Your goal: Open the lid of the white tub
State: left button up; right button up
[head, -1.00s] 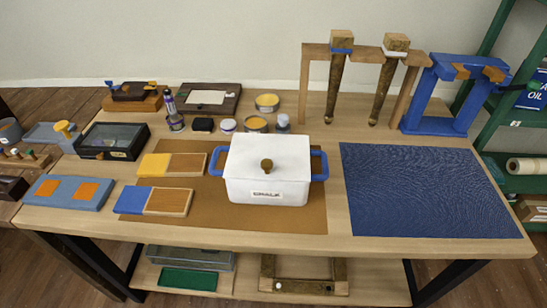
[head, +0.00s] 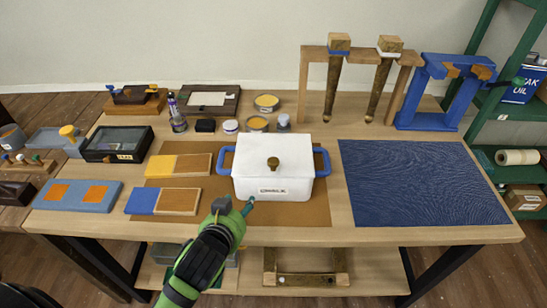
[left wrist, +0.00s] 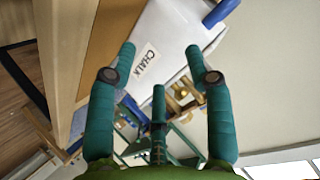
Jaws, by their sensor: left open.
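The white tub (head: 290,188) stands on a brown mat in the middle of the table, with a blue handle at each side and a CHALK label on its front. Its white lid (head: 250,151) is shut and has a round brass knob (head: 273,163) near the front. My left gripper (head: 235,206) is green and black, in front of the tub's lower left corner, open and empty. In the left wrist view, its teal fingers (left wrist: 160,62) are spread with the tub's labelled white front (left wrist: 165,45) beyond them. My right gripper is not in view.
The brown mat (head: 300,215) has bare room in front of the tub. Colour sample boards (head: 180,166) lie to its left, tins (head: 257,124) and jars behind. A blue grained sheet (head: 420,185) lies right. Table legs on a wooden rack (head: 312,55) stand at the back.

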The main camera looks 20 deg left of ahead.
pick_arm(q)
jog(key=w+d+r+m+t+h, duration=0.3)
jog(key=w+d+r+m+t, duration=0.15)
jog(key=r, duration=0.65)
jog(key=w+d+r+m+t+h, duration=0.4)
jog(key=r+m+t, duration=0.1)
jog(key=r, duration=0.6)
jog(key=s+d+r+m+g+h, duration=0.25)
jog(key=d+m+g+h, duration=0.5)
jog(key=m, duration=0.45)
jog(key=s+d+r+m+g+h, duration=0.2)
jog(key=s+d+m+g+h, duration=0.2)
jog(key=d+m+g+h, duration=0.6)
jog(key=m+y, duration=0.7)
jog(key=y, duration=1.4)
send_near(273, 160)
notch_tip(273, 160, down, 2)
jog(key=p+x, duration=0.2)
jog(key=x, duration=0.3)
jog(key=shift+w+d, duration=0.2)
jog(key=shift+w, duration=0.05)
jog(key=shift+x, duration=0.8)
